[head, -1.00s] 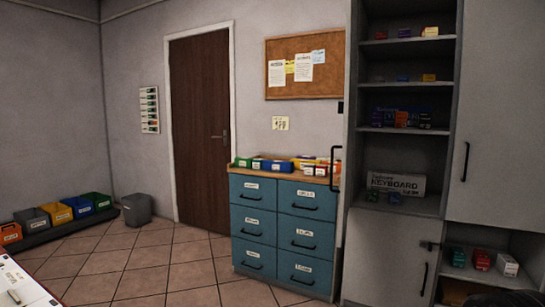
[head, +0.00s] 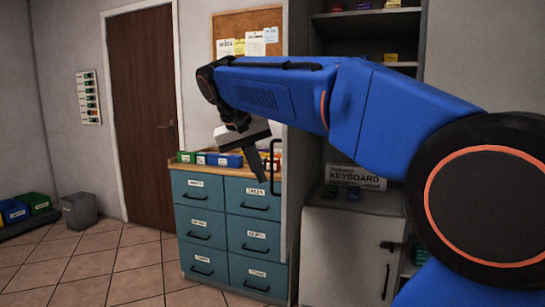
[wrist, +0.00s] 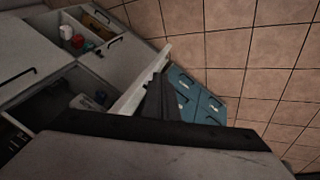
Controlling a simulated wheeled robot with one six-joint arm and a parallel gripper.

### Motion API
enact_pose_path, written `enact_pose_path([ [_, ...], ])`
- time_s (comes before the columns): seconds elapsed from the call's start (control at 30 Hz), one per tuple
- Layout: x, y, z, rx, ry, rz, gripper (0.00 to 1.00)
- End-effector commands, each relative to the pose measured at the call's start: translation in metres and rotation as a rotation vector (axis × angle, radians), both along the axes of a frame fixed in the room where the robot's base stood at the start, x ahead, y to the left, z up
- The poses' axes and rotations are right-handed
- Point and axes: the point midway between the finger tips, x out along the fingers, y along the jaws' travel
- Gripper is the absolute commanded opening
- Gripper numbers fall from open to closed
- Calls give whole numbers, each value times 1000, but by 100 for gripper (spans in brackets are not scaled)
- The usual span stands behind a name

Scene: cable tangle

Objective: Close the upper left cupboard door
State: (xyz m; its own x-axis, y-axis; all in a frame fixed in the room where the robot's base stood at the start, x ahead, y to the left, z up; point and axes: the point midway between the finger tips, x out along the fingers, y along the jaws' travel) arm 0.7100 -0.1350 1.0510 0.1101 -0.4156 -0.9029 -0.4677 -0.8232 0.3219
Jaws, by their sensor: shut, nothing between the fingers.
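The upper left cupboard door (head: 297,180) stands open and shows nearly edge-on in the head view, with its black bar handle (head: 273,165) on the left. Shelves are visible to its right. In the wrist view, the door (wrist: 138,92) is a pale narrow strip beside the fingers. My gripper (head: 260,178) is shut and empty, tilted down on the outer, left side of the door near the handle. Its dark fingers also show in the wrist view (wrist: 159,92). I cannot tell whether they touch the door or handle. My blue arm hides part of the shelves and upper door.
The blue drawer cabinet (head: 230,235) stands left of the door, with small bins (head: 230,160) on top. A keyboard box (head: 357,177) lies on a cupboard shelf. The lower left door (head: 343,255) is shut.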

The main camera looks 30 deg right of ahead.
Motion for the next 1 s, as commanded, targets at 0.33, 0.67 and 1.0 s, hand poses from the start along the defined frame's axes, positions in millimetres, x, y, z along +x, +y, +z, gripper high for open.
enact_pose_path([
  [0.33, 82, -4, 75, -141, -20, -293, 0],
  [0.67, 108, -1, 99, -199, -45, -435, 0],
  [1.0, 104, -25, 69, -202, -43, -441, 0],
])
